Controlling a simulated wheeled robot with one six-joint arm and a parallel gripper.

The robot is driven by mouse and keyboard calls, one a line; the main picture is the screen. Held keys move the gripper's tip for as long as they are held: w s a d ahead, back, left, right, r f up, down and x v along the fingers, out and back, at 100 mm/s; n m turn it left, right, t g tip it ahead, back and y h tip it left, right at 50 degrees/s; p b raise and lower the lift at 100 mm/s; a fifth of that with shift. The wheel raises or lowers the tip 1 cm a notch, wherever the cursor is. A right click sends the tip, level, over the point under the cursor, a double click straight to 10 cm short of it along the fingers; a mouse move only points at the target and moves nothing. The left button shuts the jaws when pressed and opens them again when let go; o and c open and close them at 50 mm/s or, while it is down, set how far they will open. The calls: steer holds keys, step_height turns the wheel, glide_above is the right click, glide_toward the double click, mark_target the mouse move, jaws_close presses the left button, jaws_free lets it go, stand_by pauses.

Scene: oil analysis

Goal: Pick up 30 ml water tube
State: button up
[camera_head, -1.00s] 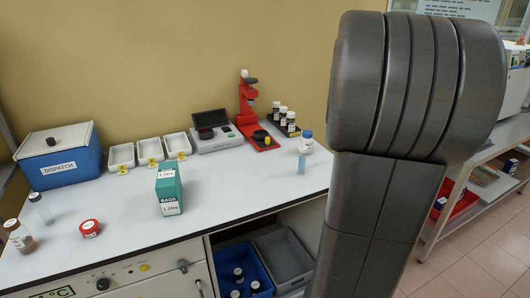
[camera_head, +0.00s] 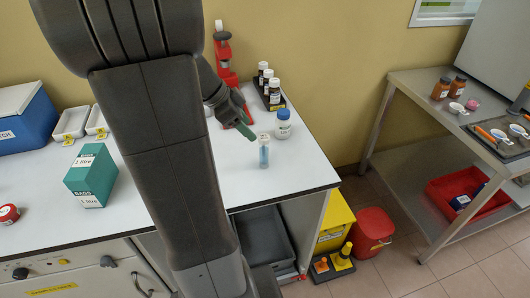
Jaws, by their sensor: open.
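A clear tube (camera_head: 264,155) with pale blue liquid and a light cap stands upright on the white bench near its right end; I take it for the water tube, but its label is too small to read. My gripper (camera_head: 246,124), with green fingers, is just left of and above the tube's top, pointing down toward it. It is open and empty, and appears apart from the tube. My arm hides part of the bench behind it.
A white bottle with a blue cap (camera_head: 283,128) stands close behind the tube at right. A black rack of dark bottles (camera_head: 273,100) and a red stand (camera_head: 223,55) are behind. A green box (camera_head: 91,177) is at left. The bench edge is right of the tube.

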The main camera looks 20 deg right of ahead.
mark_target(264, 145)
steer(key=shift+w+p+x, duration=0.15)
steer(key=shift+p+x, duration=0.15)
steer(key=shift+x, duration=2.25)
steer(key=shift+w+p+x, duration=0.1)
steer(key=shift+p+x, duration=0.15)
steer(key=shift+x, duration=2.3)
steer(key=shift+a+f, duration=0.15)
steer(key=shift+a, duration=0.05)
steer(key=c, duration=1.1)
